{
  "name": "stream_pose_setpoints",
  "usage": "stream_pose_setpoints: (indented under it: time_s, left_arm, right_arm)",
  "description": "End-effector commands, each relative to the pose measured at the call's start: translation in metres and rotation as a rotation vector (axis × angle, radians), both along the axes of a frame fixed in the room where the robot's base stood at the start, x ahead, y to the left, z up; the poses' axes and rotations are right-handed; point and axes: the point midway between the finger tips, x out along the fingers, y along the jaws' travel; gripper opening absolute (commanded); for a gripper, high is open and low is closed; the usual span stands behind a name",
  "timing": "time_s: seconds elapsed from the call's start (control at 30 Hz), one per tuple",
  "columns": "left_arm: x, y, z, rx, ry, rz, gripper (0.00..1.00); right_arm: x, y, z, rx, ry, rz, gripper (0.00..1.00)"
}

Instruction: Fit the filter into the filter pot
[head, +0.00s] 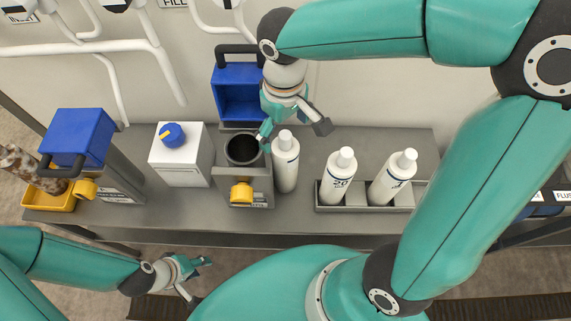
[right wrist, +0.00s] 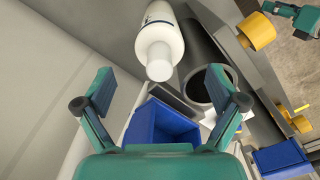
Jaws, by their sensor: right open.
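A white capped bottle-shaped filter (head: 286,165) stands upright just right of the filter pot (head: 243,150). The pot is a grey holder with a dark, empty-looking round mouth and a yellow knob (head: 241,193) in front. My right gripper (head: 293,126) is open above the filter's cap, with its fingers spread. In the right wrist view, the filter (right wrist: 160,48) lies ahead between the open fingers, apart from both, with the pot mouth (right wrist: 210,80) beside it. My left gripper (head: 197,278) is open and empty, low in front of the bench.
Two similar white bottles (head: 340,175) stand in a grey rack (head: 327,204) at right. A white box with a blue knob (head: 172,135) stands left of the pot. A blue bin (head: 238,95) is behind it. A blue box (head: 77,135) and yellow tray (head: 40,202) are far left.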

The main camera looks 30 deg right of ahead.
Motion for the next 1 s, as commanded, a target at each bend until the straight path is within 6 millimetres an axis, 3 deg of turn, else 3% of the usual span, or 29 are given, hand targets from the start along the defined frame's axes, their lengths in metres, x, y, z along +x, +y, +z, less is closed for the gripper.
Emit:
stream_pose_setpoints:
  time_s: [0.1,0.37,0.7,0.97,1.0]
  left_arm:
    - [0.0,0.0,-0.002,0.0,0.0,0.0,0.4]
    - [0.0,0.0,-0.001,0.0,0.0,0.0,0.4]
    - [0.0,0.0,-0.001,0.0,0.0,0.0,0.4]
    - [0.0,0.0,-0.001,0.0,0.0,0.0,0.4]
    - [0.0,0.0,-0.001,0.0,0.0,0.0,0.4]
  right_arm:
    - [0.0,0.0,-0.017,-0.001,0.002,0.0,0.95]
    - [0.0,-0.001,-0.033,0.0,0.001,0.0,0.95]
    - [-0.002,-0.001,-0.075,-0.001,0.002,0.0,0.95]
    - [-0.001,-0.001,-0.077,-0.001,-0.002,0.0,0.95]
    - [-0.001,-0.001,-0.077,-0.001,-0.001,0.0,0.88]
